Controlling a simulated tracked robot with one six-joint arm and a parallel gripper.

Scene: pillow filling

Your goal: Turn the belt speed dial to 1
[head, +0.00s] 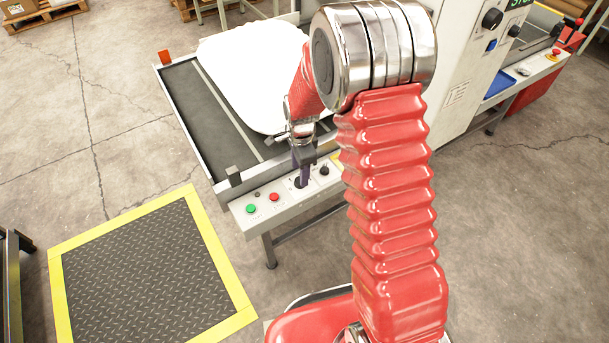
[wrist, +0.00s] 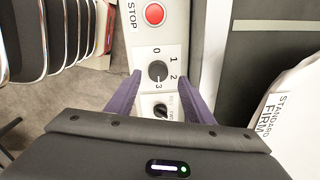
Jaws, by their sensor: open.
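The dial (wrist: 158,71) is a round black knob on the white control panel (wrist: 176,20), with the marks 0, 1, 2 and 3 around it. Which mark it points to is too small to tell. My gripper (wrist: 159,75) is open, with its purple fingers on either side of this dial in the wrist view; I cannot tell whether they touch it. In the head view my gripper (head: 302,178) is over the panel's front edge, and the fingers partly hide the dial there.
A second black knob (wrist: 161,110) sits beside the dial, partly between the fingers. A red STOP button (wrist: 154,13) and a green button (head: 251,209) are on the panel. A white pillow (head: 245,70) lies on the dark belt (head: 200,105). A yellow-edged floor mat (head: 150,262) lies left.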

